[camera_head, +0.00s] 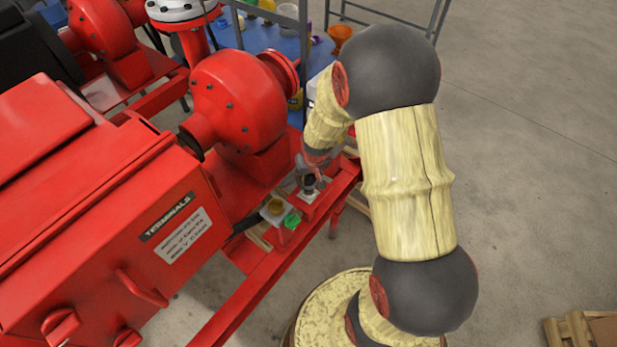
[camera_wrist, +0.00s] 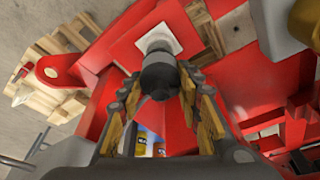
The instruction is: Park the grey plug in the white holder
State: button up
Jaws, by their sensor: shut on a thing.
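The dark grey plug (camera_wrist: 158,72) is between the two fingers of my gripper (camera_wrist: 161,84) in the wrist view, and the gripper is shut on it. The plug's far end is in front of a white square plate (camera_wrist: 148,41). Whether it is seated there or just above cannot be told. In the head view the plug (camera_head: 308,181) shows as a small dark cylinder below my gripper (camera_head: 314,163), over a pale plate (camera_head: 308,196) on the red skid. I cannot tell for sure whether this pale plate is the white holder.
The red pump (camera_head: 238,100) and the red terminal box (camera_head: 110,220) stand close on the left. Open concrete floor lies right.

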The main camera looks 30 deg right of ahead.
jog(key=shift+f+b, duration=1.15)
jog(key=shift+f, duration=0.55)
dwell(0.3)
jog(key=o, duration=1.4)
jog(key=shift+r, duration=0.15)
jog(key=v, duration=1.1)
jog(key=shift+s+r, duration=0.2)
jog(key=shift+r, duration=0.15)
